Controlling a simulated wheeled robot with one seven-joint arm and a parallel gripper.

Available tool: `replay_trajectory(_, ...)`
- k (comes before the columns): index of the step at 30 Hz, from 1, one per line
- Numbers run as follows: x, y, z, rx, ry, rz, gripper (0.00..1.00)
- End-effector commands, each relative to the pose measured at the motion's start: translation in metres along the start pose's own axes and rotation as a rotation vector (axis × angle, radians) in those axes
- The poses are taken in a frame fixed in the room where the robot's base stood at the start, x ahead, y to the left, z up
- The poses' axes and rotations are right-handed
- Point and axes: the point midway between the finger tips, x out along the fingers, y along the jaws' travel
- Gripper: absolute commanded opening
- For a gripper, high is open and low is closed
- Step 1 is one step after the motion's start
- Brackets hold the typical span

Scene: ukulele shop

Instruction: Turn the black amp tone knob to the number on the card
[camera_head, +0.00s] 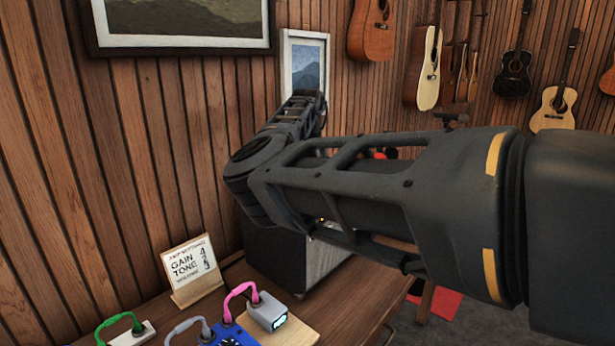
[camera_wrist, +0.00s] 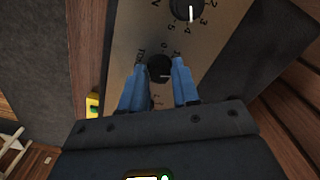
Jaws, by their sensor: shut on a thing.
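In the wrist view, my gripper (camera_wrist: 159,64) has its two blue fingers on either side of a small black knob (camera_wrist: 160,72) and is shut on it. The knob sits on the tan amp panel (camera_wrist: 125,50). A short white pointer mark shows on the knob; numbers around it are small and partly hidden by the fingers. A second black knob (camera_wrist: 185,11) with a white pointer is at the top. In the head view, the card (camera_head: 190,265) on a wooden stand reads GAIN and TONE with numbers; the tone number is blurred. My arm hides the knobs there.
The amp cabinet (camera_head: 325,264) stands on the wooden table (camera_head: 235,275) behind my arm. Guitars (camera_head: 513,75) hang on the far wall.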

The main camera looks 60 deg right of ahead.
Motion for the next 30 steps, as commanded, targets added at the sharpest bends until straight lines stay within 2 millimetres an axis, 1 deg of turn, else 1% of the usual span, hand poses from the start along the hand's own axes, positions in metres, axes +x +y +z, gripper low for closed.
replay_trajectory(6,0.0005,-0.0009,0.0009,-0.035,-0.003,0.000,0.00)
replay_trajectory(17,0.0011,-0.0010,0.0009,-0.037,-0.003,-0.001,0.00)
replay_trajectory(18,0.0011,-0.0010,0.0009,-0.037,-0.003,-0.001,0.32)
replay_trajectory(25,0.0007,-0.0005,0.0005,-0.036,-0.002,0.000,0.54)
replay_trajectory(30,0.0004,-0.0003,0.0002,-0.035,-0.001,0.000,0.55)
